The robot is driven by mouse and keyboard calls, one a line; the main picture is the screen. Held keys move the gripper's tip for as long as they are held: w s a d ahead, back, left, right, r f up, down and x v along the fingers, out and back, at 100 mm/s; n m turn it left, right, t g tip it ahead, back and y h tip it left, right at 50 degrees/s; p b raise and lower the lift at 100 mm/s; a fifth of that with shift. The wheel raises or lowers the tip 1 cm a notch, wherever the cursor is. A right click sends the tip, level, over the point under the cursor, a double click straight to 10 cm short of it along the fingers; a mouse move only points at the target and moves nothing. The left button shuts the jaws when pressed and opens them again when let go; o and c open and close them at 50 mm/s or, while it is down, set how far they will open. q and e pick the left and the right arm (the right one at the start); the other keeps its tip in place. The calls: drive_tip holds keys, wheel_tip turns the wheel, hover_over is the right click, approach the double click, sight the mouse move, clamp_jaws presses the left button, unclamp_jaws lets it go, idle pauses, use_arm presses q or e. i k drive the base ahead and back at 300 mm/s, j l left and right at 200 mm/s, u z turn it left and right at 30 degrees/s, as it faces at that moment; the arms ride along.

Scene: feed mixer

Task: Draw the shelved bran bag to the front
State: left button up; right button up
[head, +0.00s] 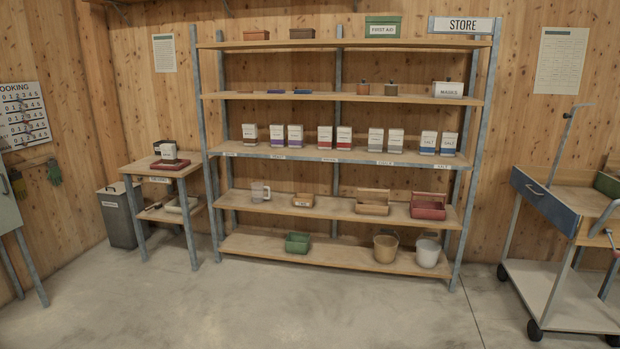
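Several small white bags with coloured lower bands stand upright in a row on the middle shelf (310,154) of the grey-framed store rack. From left they are one with a dark reddish band (249,134), two purple (287,136), two red (334,138), two grey (385,141) and two blue (438,143). The blue ones read salt. The other print is too small to read, so I cannot tell which bag is bran. Small labels run along the shelf's front edge. Neither of my grippers is in view.
A side table (160,170) at left bears a red tray (170,164) with small packs; a grey bin (120,215) stands beside it. A wheeled cart (560,195) stands at right. Buckets (428,253) and a green box (298,242) occupy the bottom shelf. The concrete floor in front is clear.

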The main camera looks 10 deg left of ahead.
sight(249, 130)
drive_tip(key=i+j+u, duration=0.3)
drive_tip(key=i, duration=0.25)
drive_tip(key=i+j+u, duration=0.15)
drive_tip(key=i+u, duration=0.15)
drive_tip(key=i, duration=0.3)
drive_tip(key=i+u, duration=0.3)
drive_tip(key=i, duration=0.3)
drive_tip(key=i+z, duration=0.2)
drive_tip(key=i, duration=0.3)
drive_tip(key=i+j+z, duration=0.2)
drive_tip(key=i, duration=0.3)
drive_tip(key=i+j+z, duration=0.15)
drive_tip(key=i, duration=0.3)
drive_tip(key=i+j+z, duration=0.2)
drive_tip(key=i+j, duration=0.15)
drive_tip(key=i+j+z, duration=0.3)
drive_tip(key=i, duration=0.15)
drive_tip(key=i+j+z, duration=0.35)
drive_tip(key=i+j, duration=0.05)
